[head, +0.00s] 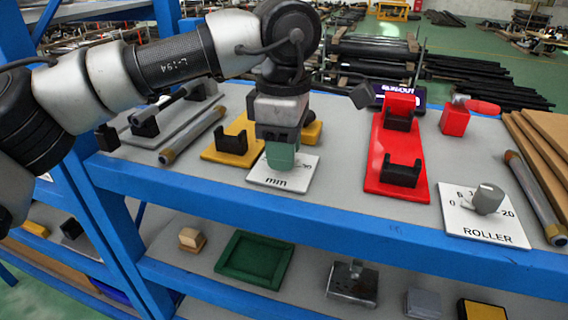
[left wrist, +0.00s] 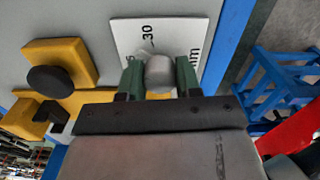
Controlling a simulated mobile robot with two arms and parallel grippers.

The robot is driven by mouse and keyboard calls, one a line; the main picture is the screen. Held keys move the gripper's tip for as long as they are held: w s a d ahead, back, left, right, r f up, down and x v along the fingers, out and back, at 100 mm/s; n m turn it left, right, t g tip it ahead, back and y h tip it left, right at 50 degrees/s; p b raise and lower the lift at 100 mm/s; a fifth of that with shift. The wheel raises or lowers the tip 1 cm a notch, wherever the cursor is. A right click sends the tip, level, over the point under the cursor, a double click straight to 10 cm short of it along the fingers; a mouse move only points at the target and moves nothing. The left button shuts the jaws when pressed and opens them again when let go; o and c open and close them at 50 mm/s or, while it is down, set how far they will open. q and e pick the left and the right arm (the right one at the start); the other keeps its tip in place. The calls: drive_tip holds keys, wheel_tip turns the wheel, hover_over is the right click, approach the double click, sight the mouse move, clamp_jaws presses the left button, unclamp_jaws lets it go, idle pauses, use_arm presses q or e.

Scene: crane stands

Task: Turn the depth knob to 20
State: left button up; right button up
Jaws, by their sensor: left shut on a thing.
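My left gripper (head: 281,156) points down over a white dial plate (head: 262,175) on the grey bench top. The plate carries lettering that looks like "mm" and a "30" mark. In the left wrist view, my left gripper (left wrist: 160,78) has its two green fingers shut on the sides of a round grey knob (left wrist: 159,70) on this plate (left wrist: 133,32). In the head view the fingers hide the knob. I cannot read which mark the knob points to. My right gripper is not in view.
A second white plate marked "ROLLER" (head: 483,228) with a grey knob (head: 488,198) lies at the right. A red stand (head: 376,180) with black cradles is between the plates. A yellow stand (head: 222,154) is left of my gripper. The bench has a blue front edge (head: 330,229).

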use_arm(q)
drive_tip(key=n+b, duration=0.3)
drive_tip(key=n, duration=0.1)
drive_tip(key=shift+f+n, duration=0.1)
drive_tip(key=shift+n, duration=0.2)
drive_tip(key=n+b, duration=0.2)
drive_tip(key=n, duration=0.3)
drive_tip(key=shift+b, duration=0.4)
drive_tip(key=n+b, duration=0.2)
drive_tip(key=n, duration=0.4)
drive_tip(key=shift+n, duration=0.4)
drive_tip(key=n, duration=0.1)
drive_tip(key=n+b, duration=0.1)
drive_tip(key=n, duration=0.1)
drive_tip(key=n+b, duration=0.1)
drive_tip(key=shift+r+n, duration=0.25)
drive_tip(key=shift+n, duration=0.45)
drive_tip(key=o, duration=0.9)
drive_tip(key=shift+f, duration=0.1)
